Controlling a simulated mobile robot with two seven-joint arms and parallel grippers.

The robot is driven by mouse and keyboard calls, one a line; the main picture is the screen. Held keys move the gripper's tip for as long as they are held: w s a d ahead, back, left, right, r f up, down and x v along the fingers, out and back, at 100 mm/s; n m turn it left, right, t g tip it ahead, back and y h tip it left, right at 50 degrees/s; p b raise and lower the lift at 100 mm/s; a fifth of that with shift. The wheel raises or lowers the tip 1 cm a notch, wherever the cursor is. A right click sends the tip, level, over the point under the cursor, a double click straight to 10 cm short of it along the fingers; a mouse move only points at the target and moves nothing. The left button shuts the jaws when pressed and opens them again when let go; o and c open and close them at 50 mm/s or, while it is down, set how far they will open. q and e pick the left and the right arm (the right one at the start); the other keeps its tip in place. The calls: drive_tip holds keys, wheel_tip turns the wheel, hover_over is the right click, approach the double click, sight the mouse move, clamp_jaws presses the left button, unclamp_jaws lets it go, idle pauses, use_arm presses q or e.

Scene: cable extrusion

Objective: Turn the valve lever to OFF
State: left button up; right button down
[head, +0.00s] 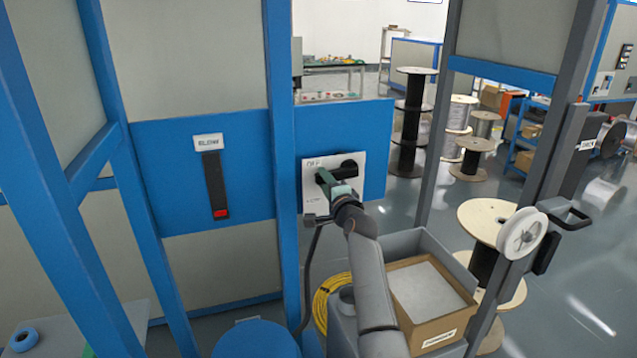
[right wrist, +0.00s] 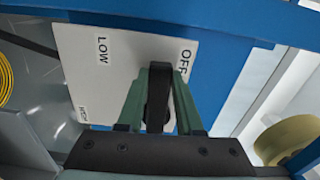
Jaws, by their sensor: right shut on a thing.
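A white valve plate (head: 313,199) is fixed on a blue panel. In the right wrist view the plate (right wrist: 112,70) carries the labels OFF, LOW and one more near its lower left corner. The black valve lever (head: 350,168) stands out from the plate, and part of it is hidden behind my gripper. My right gripper (head: 338,185) is at the plate, shut on the lever. In the right wrist view the lever (right wrist: 157,97) sits between the two green fingers, below and left of the OFF label. My left gripper is not in view.
A blue post (head: 282,150) stands just left of the plate. A slider labelled ELOW or similar (head: 214,180) is further left. A cardboard box (head: 430,295) and a yellow cable coil (head: 328,300) are below. Cable reels (head: 490,225) stand at the right.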

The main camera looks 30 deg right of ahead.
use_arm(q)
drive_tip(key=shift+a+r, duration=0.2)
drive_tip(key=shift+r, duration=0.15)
use_arm(e)
drive_tip(key=shift+r+m, duration=0.25)
drive_tip(key=shift+m, duration=0.05)
drive_tip(key=shift+r, duration=0.1)
drive_tip(key=c, duration=0.6)
unclamp_jaws()
drive_tip(key=shift+o, duration=0.2)
